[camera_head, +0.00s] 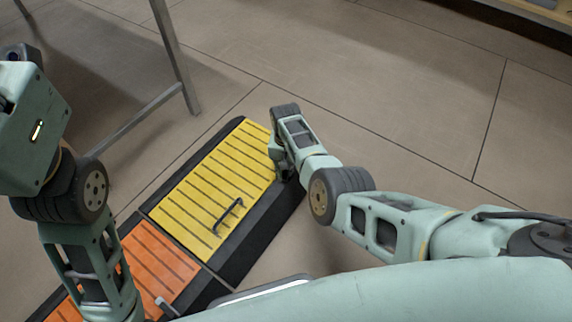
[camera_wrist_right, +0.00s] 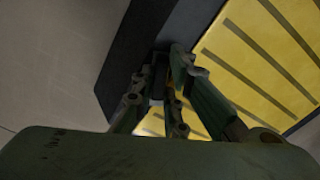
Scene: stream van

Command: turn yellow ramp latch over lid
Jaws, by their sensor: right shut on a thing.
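The yellow ramp lid (camera_head: 212,185) lies shut in its black frame on the floor, with dark grooves and a black handle (camera_head: 229,215) near its lower edge. Its grooved yellow surface also shows in the right wrist view (camera_wrist_right: 265,50). My right gripper (camera_head: 283,168) is at the lid's right edge, by the black border. In the right wrist view its fingers (camera_wrist_right: 165,80) are closed on a small part at that edge, apparently the latch, mostly hidden between them. I cannot tell which way the latch points. My left arm shows at the left, but its gripper fingers do not.
An orange ramp lid (camera_head: 158,265) adjoins the yellow one at the lower left, partly behind my left arm, with a grey fitting (camera_head: 166,306) near its edge. A grey metal table leg (camera_head: 174,55) stands at the upper left. The tiled floor to the right is clear.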

